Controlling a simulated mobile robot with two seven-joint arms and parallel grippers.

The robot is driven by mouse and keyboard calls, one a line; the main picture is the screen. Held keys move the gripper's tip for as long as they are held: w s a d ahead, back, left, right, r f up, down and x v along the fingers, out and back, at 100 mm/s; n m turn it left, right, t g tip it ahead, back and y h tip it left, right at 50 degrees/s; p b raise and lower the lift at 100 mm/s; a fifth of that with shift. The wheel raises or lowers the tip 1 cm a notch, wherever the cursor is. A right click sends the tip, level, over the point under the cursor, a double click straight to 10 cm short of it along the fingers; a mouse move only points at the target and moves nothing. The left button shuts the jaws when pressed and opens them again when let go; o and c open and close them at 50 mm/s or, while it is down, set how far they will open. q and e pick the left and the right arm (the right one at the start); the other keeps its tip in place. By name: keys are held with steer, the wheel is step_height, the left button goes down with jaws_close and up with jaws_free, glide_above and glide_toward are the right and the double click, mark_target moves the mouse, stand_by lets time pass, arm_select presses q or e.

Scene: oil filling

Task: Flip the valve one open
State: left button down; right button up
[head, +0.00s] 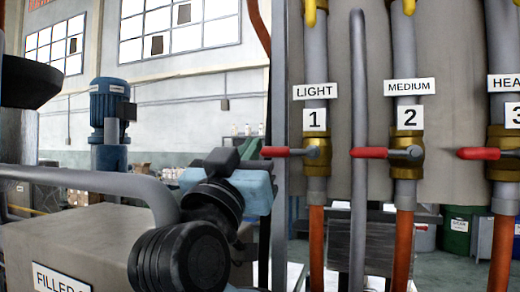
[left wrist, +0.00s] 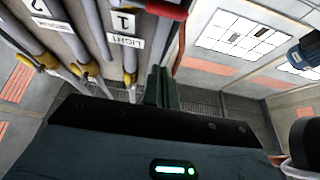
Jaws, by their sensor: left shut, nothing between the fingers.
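Valve one (head: 318,152) is a brass valve under the LIGHT label and the number 1 plate. Its red handle (head: 285,151) points level to the left, across the vertical pipe. Contact with the handle cannot be told. My right gripper is not in view.
Valve two (head: 405,153), under the MEDIUM label, and a third valve (head: 495,153) at the right edge have level red handles. A grey vertical pipe (head: 358,220) stands between valves one and two. A grey filler box (head: 90,245) is at the lower left.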

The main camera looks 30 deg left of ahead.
arm_select(q)
step_height(320, 180, up, 5)
glide_above(288, 152)
steer(key=s+a, duration=0.3)
steer(key=s, duration=0.1)
steer(key=shift+w+d+f, duration=0.1)
steer(key=shift+w+f, duration=0.1)
steer(key=shift+f, duration=0.5)
steer(key=shift+w+f, duration=0.25)
steer(key=shift+f, duration=0.45)
steer(key=shift+w+d+f, duration=0.1)
steer(key=shift+w+f, duration=0.1)
steer(key=shift+f, duration=0.5)
steer(key=shift+a, duration=0.2)
